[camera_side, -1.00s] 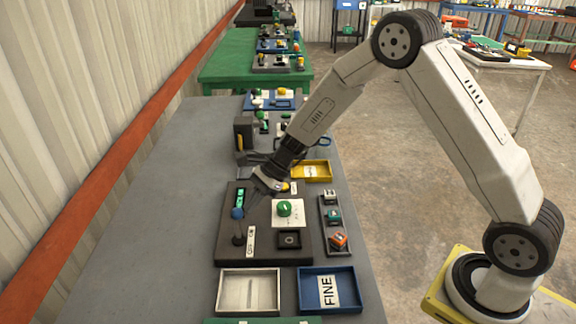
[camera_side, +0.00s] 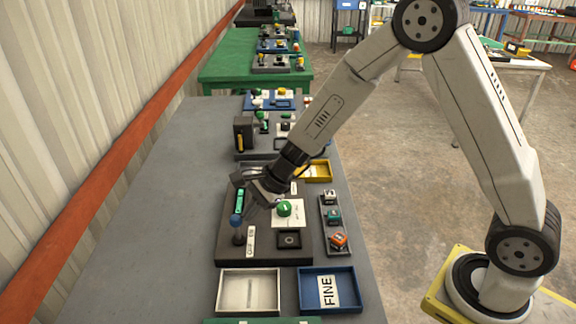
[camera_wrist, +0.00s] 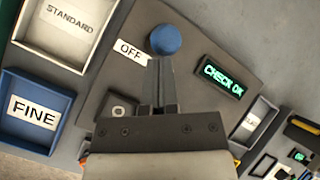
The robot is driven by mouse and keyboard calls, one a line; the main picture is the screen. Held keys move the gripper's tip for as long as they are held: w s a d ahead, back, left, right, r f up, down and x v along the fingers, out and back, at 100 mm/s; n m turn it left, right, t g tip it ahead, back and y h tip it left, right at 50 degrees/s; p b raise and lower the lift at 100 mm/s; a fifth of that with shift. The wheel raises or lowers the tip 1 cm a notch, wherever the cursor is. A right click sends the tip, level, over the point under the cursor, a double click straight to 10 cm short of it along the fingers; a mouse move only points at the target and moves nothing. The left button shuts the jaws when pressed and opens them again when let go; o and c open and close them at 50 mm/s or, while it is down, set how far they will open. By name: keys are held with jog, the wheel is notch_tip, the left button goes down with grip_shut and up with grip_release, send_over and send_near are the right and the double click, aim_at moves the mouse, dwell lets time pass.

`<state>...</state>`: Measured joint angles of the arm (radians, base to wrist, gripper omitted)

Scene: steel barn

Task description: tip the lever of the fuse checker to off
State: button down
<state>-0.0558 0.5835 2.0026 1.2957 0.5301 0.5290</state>
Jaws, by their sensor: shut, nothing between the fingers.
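The fuse checker (camera_side: 225,255) is a dark panel on the grey bench. Its lever has a blue ball knob (camera_side: 236,220) on a dark stem near the panel's left edge; the knob also shows in the wrist view (camera_wrist: 165,39). A white OFF label (camera_wrist: 132,50) lies beside the knob. A green display (camera_wrist: 223,77) reads CHECK OK. My gripper (camera_wrist: 158,62) is shut and empty, its fingertips just short of the knob in the wrist view. In the side view my gripper (camera_side: 248,202) is above the panel, close behind the knob; contact cannot be told.
A white tray (camera_side: 249,313) and a blue FINE tray (camera_side: 343,307) lie in front. A block rack (camera_side: 325,215) stands right. The bench's left side is clear.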

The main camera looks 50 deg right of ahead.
jog(key=shift+s+a+f, duration=0.1)
jog(key=shift+s+a, duration=0.7)
dwell(0.4)
jog(key=shift+r, duration=0.8)
jog(key=shift+d, duration=0.1)
jog(key=s+v, duration=0.2)
jog(key=v, duration=1)
jog(key=shift+s+d, duration=0.2)
